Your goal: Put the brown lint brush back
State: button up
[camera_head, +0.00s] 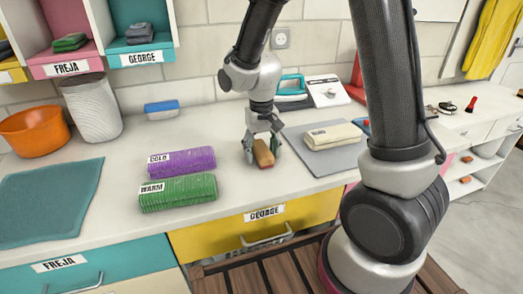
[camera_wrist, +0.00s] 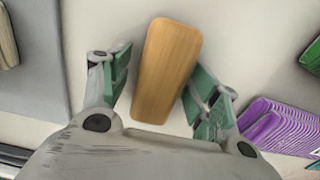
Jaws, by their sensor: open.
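The brown lint brush (camera_head: 264,153) lies on the white counter, near the front edge above the yellow drawer. In the wrist view its wooden back (camera_wrist: 166,70) faces up. My gripper (camera_head: 262,159) points down over it with the fingers open. The wrist view shows my gripper (camera_wrist: 158,75) with one green-padded finger on each side of the brush. A gap shows at the left finger; the right finger is very close to the brush, and I cannot tell whether it touches.
A purple roll (camera_head: 181,162) marked COLD and a green roll (camera_head: 178,193) marked WARM lie to the left. A grey mat (camera_head: 335,160) with a folded cream cloth (camera_head: 332,135) lies to the right. The yellow drawer (camera_head: 255,235) marked GEORGE is shut. Shelves (camera_head: 490,165) stand far right.

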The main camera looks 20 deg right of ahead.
aim_at(261, 148)
notch_tip(261, 148, up, 11)
jog(key=s+d+r+t, duration=0.2)
jog(key=s+d+r, duration=0.3)
jog(key=s+d, duration=0.2)
jog(key=s+d+r+t, duration=0.2)
jog(key=s+d+r, duration=0.3)
jog(key=s+d, duration=0.3)
jog(key=s, duration=0.4)
jog(key=shift+c, duration=0.2)
